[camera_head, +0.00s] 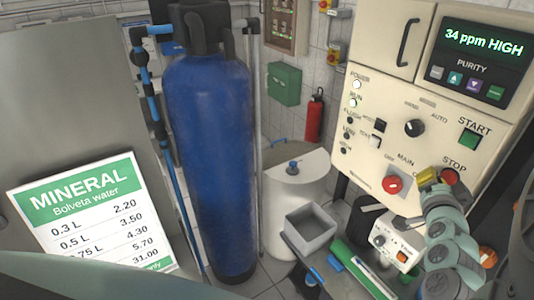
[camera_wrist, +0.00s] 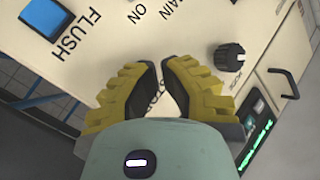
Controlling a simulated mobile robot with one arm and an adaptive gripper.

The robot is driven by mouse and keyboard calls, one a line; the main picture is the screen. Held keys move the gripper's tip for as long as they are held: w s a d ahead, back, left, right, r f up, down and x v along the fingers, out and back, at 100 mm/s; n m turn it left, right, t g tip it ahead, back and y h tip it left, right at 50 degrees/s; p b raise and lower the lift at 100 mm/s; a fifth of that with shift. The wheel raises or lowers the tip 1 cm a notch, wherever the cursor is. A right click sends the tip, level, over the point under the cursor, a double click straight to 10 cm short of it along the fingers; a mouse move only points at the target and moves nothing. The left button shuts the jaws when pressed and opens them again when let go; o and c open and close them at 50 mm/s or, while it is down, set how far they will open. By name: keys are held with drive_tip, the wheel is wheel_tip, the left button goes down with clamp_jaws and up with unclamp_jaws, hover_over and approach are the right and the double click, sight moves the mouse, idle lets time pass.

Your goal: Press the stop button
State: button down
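The red stop button (camera_head: 449,176) sits under the STOP label at the lower right of the cream control panel (camera_head: 380,120). My gripper (camera_head: 428,178) is at its left in the head view, and its yellow finger overlaps the area beside the button. In the wrist view my gripper's two yellow fingers with black pads (camera_wrist: 159,68) point at the panel, tips close together with a narrow gap. Part of a dark label shows between them. I cannot see the stop button in the wrist view, and I cannot tell whether the gripper touches the panel.
A green START button (camera_head: 470,139) is above the stop button. A red MAIN switch (camera_head: 393,185) and a black selector knob (camera_head: 414,127) are to the left. A blue FLUSH button (camera_wrist: 45,17) shows in the wrist view. A grey bin (camera_head: 310,228) stands below the panel.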

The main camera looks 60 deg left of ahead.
drive_tip(key=shift+w, duration=0.1)
drive_tip(key=shift+w+b, duration=0.35)
drive_tip(key=shift+b, duration=0.1)
drive_tip(key=shift+w+b, duration=0.4)
drive_tip(key=shift+w, duration=0.05)
idle(0.6)
drive_tip(key=shift+s, duration=0.9)
drive_tip(key=s+p, duration=0.1)
drive_tip(key=s, duration=0.4)
drive_tip(key=shift+a, duration=0.15)
idle(0.6)
